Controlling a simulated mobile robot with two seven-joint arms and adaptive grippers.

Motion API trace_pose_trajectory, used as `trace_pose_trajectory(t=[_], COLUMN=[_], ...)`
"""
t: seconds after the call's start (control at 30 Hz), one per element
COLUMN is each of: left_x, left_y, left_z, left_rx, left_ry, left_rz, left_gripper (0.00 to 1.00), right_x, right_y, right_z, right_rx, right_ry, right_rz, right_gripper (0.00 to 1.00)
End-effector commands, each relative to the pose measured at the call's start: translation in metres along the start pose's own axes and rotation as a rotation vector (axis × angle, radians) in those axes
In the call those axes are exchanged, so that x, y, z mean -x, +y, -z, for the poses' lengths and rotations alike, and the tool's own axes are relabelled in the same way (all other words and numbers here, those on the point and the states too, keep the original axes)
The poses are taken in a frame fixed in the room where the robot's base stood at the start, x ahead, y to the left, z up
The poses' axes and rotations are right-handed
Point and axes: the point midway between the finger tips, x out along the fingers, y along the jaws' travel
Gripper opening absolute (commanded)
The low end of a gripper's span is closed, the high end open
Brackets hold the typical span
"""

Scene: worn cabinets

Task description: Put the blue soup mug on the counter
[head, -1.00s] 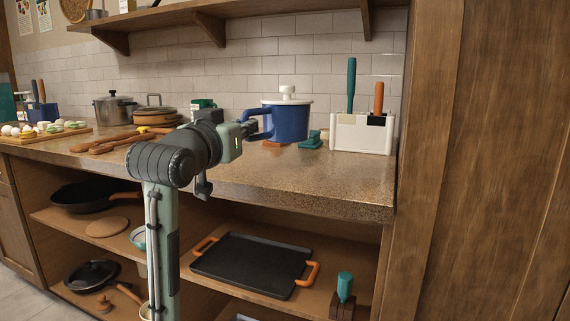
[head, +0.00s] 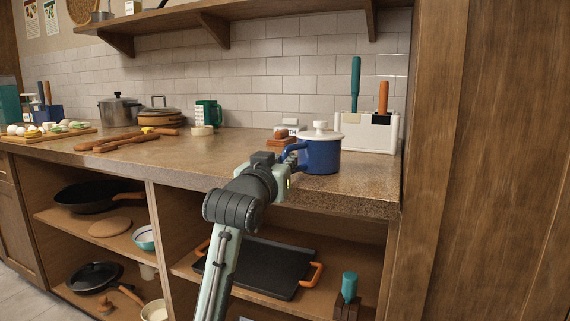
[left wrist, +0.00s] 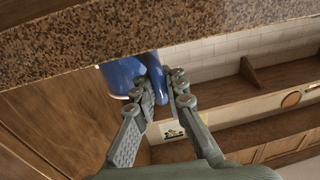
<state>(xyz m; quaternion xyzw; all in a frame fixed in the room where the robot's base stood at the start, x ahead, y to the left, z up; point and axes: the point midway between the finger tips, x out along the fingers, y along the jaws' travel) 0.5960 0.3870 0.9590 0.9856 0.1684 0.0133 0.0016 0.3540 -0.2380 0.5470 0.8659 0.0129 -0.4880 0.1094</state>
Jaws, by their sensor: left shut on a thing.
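The blue soup mug (head: 320,156) has a white lid with a knob. It is upright over the right part of the stone counter (head: 215,166), near the front edge. I cannot tell whether its base touches the counter. My left gripper (head: 290,165) is at the mug's left side, shut on its blue handle. In the left wrist view the mug (left wrist: 122,76) shows partly, with its handle between the fingers (left wrist: 163,82) and the counter (left wrist: 70,38) across the top. My right gripper is not in view.
A white utensil holder (head: 368,133) stands just behind and right of the mug. A small box and wooden block (head: 283,136) are behind it on the left. Wooden utensils (head: 125,140) lie farther left, with bare counter between. A shelf (head: 165,17) hangs above.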

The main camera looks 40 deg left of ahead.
Motion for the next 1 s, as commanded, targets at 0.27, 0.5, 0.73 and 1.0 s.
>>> trace_pose_trajectory(t=[0.27, 0.5, 0.73, 1.0], left_x=[0.0008, 0.0002, 0.0002, -0.0009], left_y=[-0.0003, -0.0002, -0.0002, 0.0001], left_z=[0.0029, -0.0017, -0.0015, 0.0006], left_rx=[0.001, 0.000, 0.000, 0.000], left_ry=[0.009, 0.001, 0.001, 0.000], left_rz=[0.000, 0.000, 0.000, 0.000], left_gripper=[0.00, 0.24, 0.32, 0.32], right_x=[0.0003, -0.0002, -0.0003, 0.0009], right_y=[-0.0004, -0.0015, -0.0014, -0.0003], right_z=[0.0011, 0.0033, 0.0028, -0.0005], right_rx=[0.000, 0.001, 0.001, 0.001], right_ry=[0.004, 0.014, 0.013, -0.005], right_rz=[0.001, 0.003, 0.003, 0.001], right_gripper=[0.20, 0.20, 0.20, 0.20])
